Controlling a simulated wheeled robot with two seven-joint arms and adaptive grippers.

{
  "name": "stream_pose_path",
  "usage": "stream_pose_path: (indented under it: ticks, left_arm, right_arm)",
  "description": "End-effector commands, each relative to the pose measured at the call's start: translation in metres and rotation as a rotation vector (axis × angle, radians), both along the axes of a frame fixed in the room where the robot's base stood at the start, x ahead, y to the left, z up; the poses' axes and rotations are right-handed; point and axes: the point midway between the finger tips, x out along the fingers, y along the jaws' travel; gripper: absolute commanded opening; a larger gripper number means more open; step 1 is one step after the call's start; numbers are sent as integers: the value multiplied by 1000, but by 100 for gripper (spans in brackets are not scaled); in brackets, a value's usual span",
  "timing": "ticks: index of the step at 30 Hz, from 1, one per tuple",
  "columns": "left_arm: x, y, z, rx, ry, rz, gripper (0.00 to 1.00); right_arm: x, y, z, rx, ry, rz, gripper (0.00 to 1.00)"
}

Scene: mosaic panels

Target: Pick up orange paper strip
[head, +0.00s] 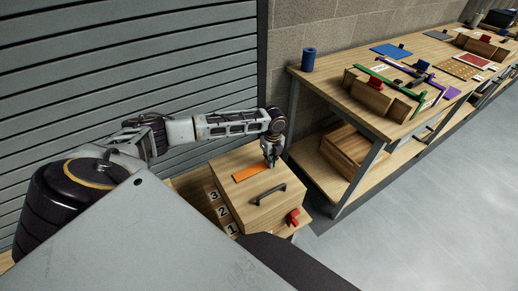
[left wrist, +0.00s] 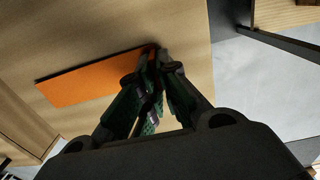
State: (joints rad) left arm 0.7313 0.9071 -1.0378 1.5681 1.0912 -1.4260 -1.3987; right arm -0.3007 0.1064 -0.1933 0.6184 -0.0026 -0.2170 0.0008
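The orange paper strip (head: 253,172) lies flat on top of a light wooden box (head: 262,215). It also shows in the left wrist view (left wrist: 90,80), running left from the fingertips. My left gripper (head: 270,161) points down at the strip's right end. In the left wrist view the fingertips (left wrist: 157,58) come close together on a small dark part at that end, which they mostly hide. The strip appears to rest on the wood still. My right gripper is not in view.
The box has a black handle (head: 270,194), and a red piece (head: 293,217) sits by its front right corner. Number tiles (head: 222,211) lie at its left. A workbench (head: 340,97) with a blue cylinder (head: 308,60) and coloured panels stands to the right. A shuttered wall is behind my arm.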

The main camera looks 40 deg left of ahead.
Motion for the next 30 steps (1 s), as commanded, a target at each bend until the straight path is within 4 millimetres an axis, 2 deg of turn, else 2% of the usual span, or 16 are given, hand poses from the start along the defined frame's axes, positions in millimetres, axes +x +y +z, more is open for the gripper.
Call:
stream_pose_path:
  ticks: [5, 11, 19, 24, 30]
  left_arm:
    - [0, 0, 2, 0, 0, 0, 0]
    - [0, 1, 15, 1, 0, 0, 0]
    - [1, 0, 52, 0, -2, 0, 0]
    - [1, 0, 76, 0, -2, 1, 0]
    - [0, 0, 95, 0, 0, 1, 0]
  right_arm:
    - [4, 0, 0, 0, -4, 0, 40]
    - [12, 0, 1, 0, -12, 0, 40]
    - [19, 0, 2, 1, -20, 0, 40]
    - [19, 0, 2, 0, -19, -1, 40]
    - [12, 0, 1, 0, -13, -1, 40]
